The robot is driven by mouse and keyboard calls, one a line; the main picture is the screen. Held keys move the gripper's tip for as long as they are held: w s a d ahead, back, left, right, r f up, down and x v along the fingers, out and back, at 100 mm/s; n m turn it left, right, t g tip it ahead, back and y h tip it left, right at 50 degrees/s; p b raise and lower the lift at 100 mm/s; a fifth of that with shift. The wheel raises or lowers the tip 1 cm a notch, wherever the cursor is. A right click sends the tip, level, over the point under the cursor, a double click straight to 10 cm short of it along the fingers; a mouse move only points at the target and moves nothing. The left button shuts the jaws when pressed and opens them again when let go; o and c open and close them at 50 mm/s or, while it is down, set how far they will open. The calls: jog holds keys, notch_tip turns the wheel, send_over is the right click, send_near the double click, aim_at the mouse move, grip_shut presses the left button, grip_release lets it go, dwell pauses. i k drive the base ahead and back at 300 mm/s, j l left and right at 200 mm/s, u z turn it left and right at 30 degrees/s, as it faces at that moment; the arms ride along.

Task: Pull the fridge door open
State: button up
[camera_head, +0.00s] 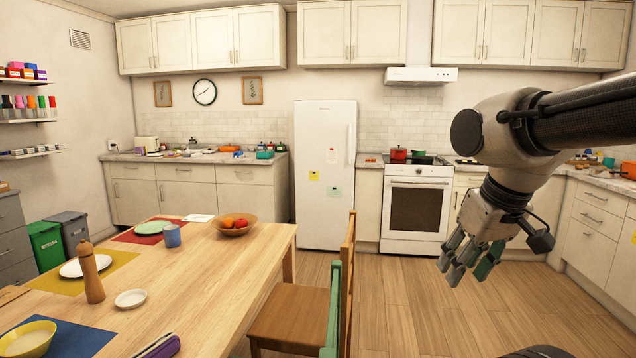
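The white fridge (311,215) stands against the back wall, left of the oven. Its door is closed, with notes stuck on its front. The vertical door handle (349,150) is near the door's right edge. My gripper (466,272) hangs in the right foreground, pointing down, with its fingers apart and nothing visible between them. It is well in front and to the right of the fridge, not touching it.
A wooden table (222,292) with dishes fills the left foreground. A wooden chair (290,316) stands at its right side, between me and the fridge. The white oven (417,207) is right of the fridge. Wooden floor (395,315) is clear in the middle.

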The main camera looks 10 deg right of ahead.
aim_at(325, 140)
jog(key=z, duration=0.85)
jog(key=i+l, duration=0.15)
jog(key=i, duration=1.75)
jog(key=i+l, duration=0.15)
jog(key=i, duration=1.8)
jog(key=i+l, duration=0.15)
jog(key=i, duration=1.75)
jog(key=i+u, duration=0.1)
jog(key=u, duration=0.35)
jog(key=l+u, duration=0.1)
jog(key=u, duration=0.35)
jog(key=i+l+u, duration=0.1)
jog(key=u, duration=0.35)
jog(key=l+u, duration=0.1)
jog(key=u, duration=0.35)
jog(key=i, duration=0.05)
